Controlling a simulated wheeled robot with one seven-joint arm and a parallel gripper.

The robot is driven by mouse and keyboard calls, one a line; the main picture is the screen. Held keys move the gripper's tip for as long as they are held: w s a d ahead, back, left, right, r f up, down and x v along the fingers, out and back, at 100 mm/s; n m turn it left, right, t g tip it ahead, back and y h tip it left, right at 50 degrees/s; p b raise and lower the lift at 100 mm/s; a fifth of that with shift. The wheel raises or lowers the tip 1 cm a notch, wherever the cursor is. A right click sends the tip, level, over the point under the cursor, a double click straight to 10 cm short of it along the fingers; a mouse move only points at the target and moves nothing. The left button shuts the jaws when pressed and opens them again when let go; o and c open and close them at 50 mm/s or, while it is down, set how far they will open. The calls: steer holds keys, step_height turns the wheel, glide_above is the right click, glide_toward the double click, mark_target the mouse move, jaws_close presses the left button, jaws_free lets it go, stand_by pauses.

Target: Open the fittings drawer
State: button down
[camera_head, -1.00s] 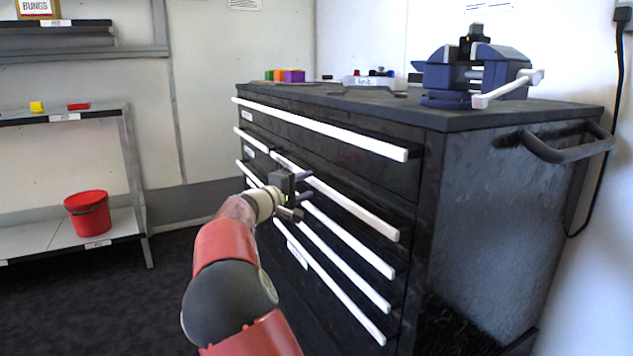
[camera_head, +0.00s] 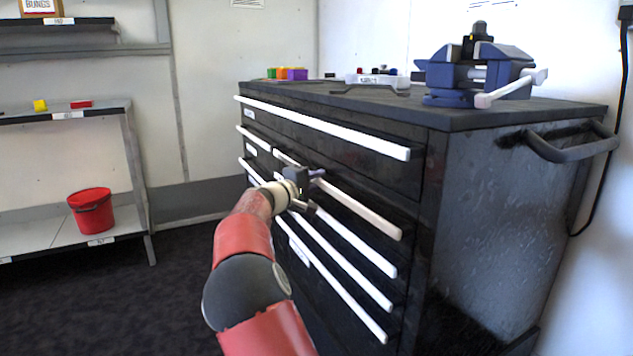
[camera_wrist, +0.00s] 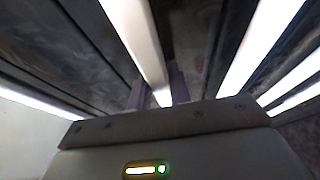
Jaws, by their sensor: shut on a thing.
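The black drawer cabinet (camera_head: 412,200) has several drawers with long white bar handles. My gripper (camera_head: 314,187) is at the cabinet front, its fingers on either side of a white bar handle (camera_head: 365,212), the one below the wide top handle. In the wrist view, the same handle (camera_wrist: 135,35) runs down between the purple-grey fingers (camera_wrist: 158,92), which are shut on it. The drawer front looks flush with the cabinet. Small labels on the fronts are too small to read, so I cannot tell which drawer is the fittings drawer. My wrist hides part of the lower handles.
A side rail (camera_head: 560,150) sticks out at the right. At left, a shelf unit (camera_head: 125,150) holds a red bucket (camera_head: 91,211). Dark floor between is clear.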

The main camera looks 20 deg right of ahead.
steer(key=shift+a, duration=0.15)
steer(key=s+a+p, duration=0.1)
steer(key=a+p, duration=0.4)
steer(key=a, duration=2.7)
steer(key=shift+s+f, duration=0.1)
steer(key=shift+f, duration=0.05)
steer(key=c, duration=1.3)
jaws_free()
steer(key=shift+a, duration=0.1)
steer(key=v, duration=0.7)
steer(key=shift+s+a+p, duration=0.15)
steer(key=shift+a+p, duration=0.15)
